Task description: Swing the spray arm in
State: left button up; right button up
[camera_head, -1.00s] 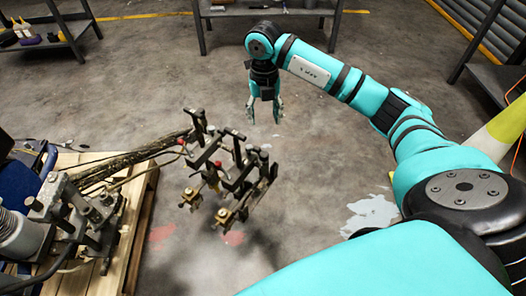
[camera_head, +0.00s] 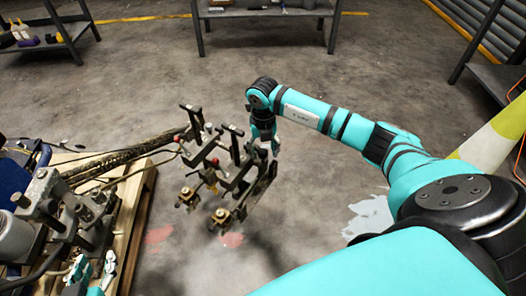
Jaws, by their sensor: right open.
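The spray arm (camera_head: 228,178) is a dark metal frame with clamps, red knobs and brass nozzles. It sticks out to the right of the machine (camera_head: 50,205), beyond the pallet edge and above the floor. My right gripper (camera_head: 268,149) points down at the far right end of this frame. It is open, with its fingertips partly hidden behind the frame; I cannot tell whether it touches. My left gripper (camera_head: 93,268) shows small at the bottom left, beside the machine. Its teal and pale fingers are partly seen, and its opening is unclear.
The machine stands on a wooden pallet (camera_head: 128,240); hoses (camera_head: 125,157) run from it to the spray arm. A workbench (camera_head: 265,12) stands at the back, and a shelf with bottles (camera_head: 45,40) at the back left. A striped cone (camera_head: 490,145) is at the right. The middle floor is clear.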

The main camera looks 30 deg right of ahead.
jog(key=shift+f, duration=0.3)
grip_shut()
dwell(0.3)
